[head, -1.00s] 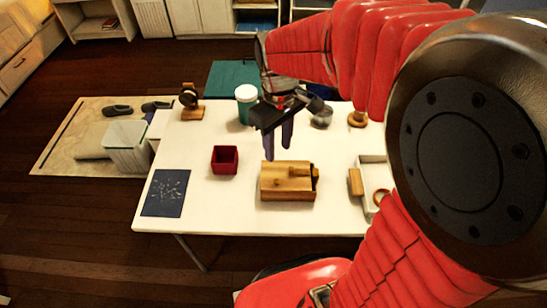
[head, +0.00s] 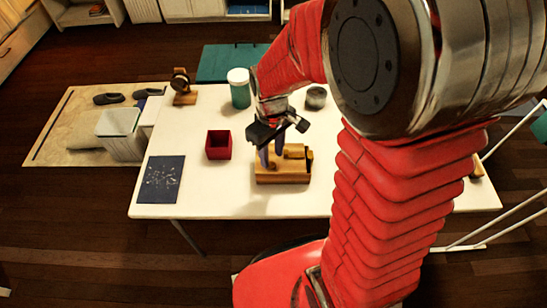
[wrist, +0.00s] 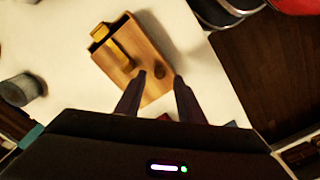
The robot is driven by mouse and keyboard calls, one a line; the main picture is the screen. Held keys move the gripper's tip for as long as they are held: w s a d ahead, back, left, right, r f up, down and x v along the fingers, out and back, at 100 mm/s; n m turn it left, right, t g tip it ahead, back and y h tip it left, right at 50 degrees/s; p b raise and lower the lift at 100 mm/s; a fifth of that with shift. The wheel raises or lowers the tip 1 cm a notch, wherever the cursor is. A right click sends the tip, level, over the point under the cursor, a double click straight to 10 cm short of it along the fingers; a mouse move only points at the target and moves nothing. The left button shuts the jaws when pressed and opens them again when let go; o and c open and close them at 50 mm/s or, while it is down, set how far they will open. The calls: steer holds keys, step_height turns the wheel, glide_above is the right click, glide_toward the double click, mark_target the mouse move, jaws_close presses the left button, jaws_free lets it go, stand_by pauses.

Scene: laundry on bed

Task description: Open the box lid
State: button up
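The wooden box (head: 282,177) lies on the white table, with a raised wooden piece on its top and a small part sticking out at its right end. In the wrist view the box (wrist: 148,45) shows a lighter raised strip, a lighter block at its upper-left end and a small dark round spot near the fingertips. My gripper (head: 270,157) is above the box's left part, fingers pointing down. In the wrist view the fingers of my gripper (wrist: 158,78) are apart with nothing held between them. Whether the fingertips touch the box I cannot tell. The lid looks closed.
A red open box (head: 218,146) stands left of the wooden box, and a dark blue patterned sheet (head: 162,180) lies at the table's left. A teal jar with a white lid (head: 239,92) and a grey tin (head: 316,97) stand behind. My arm hides the table's right side.

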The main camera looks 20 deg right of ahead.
steer(key=shift+f, duration=1.45)
steer(key=shift+c, duration=0.5)
jaws_close()
